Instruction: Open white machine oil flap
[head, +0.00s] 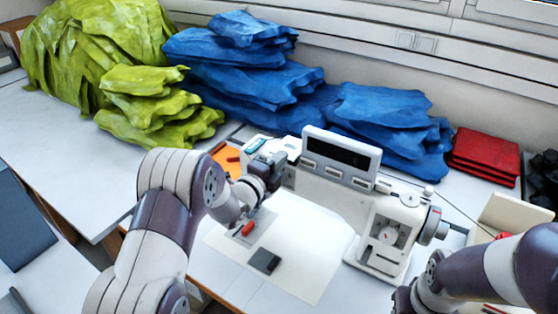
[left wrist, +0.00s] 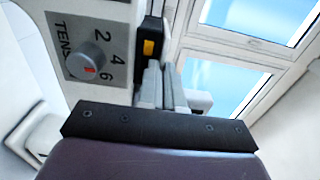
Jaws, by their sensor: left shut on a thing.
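The white sewing machine (head: 335,185) stands upright on the table, its display panel facing up and toward me. My left gripper (head: 277,163) is at the left end of the machine, beside its head. In the left wrist view, the left gripper's fingers (left wrist: 163,88) are close together against the machine's end, beside the tension dial (left wrist: 90,62). A dark part with an orange mark (left wrist: 150,45) is just beyond the fingertips. The jaws are shut on the oil flap, which is mostly hidden by the fingers; how far it is open cannot be told. My right gripper is out of view.
Blue folded fabric (head: 385,115) and yellow-green fabric (head: 150,100) are piled behind the machine. Red fabric (head: 485,155) lies at the back right. My right arm is at the lower right.

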